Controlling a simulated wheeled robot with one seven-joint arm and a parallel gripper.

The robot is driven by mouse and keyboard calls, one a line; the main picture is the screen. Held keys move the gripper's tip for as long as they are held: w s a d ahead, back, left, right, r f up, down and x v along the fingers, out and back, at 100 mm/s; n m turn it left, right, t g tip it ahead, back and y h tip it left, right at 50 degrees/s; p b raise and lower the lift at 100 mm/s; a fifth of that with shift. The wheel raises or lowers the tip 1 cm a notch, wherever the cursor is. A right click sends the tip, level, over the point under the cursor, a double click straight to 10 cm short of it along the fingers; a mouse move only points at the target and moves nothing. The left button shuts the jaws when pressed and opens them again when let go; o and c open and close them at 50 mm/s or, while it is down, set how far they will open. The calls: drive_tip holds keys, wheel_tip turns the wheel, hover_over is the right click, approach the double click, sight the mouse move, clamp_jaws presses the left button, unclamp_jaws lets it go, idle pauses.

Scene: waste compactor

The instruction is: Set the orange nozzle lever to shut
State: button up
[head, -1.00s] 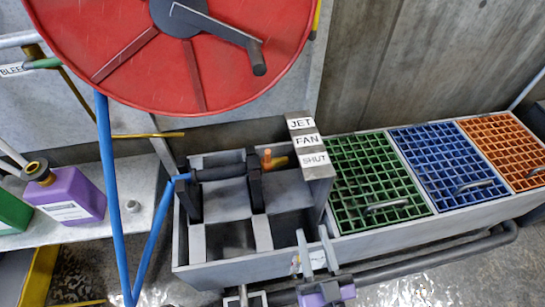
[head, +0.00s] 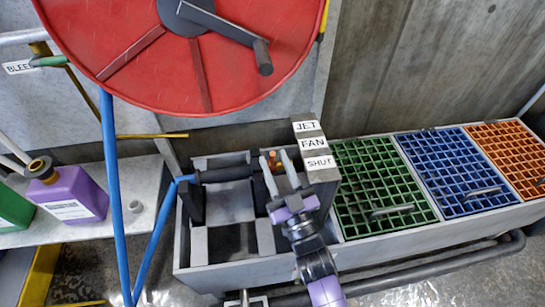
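The orange nozzle lever (head: 278,158) sits at the right end of the dark nozzle (head: 227,173) in the grey trough. It is partly hidden by my gripper. My gripper (head: 275,163) is open, its two pale fingers pointing away from me, with the lever between or just beyond the tips; I cannot tell whether they touch it. The label post (head: 327,172) right of the gripper carries the signs JET (head: 306,126), FAN (head: 312,144) and SHUT (head: 320,162), from far to near. Which sign the lever is level with is unclear.
Green (head: 383,187), blue (head: 455,171) and orange (head: 508,157) grates cover the bins at right. A red hose reel (head: 130,50) hangs above, with a blue hose (head: 112,180) running to the nozzle. A purple jug (head: 68,195) stands on the left shelf.

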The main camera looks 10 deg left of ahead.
drive_tip(key=shift+x, duration=1.1)
clamp_jaws()
idle(0.7)
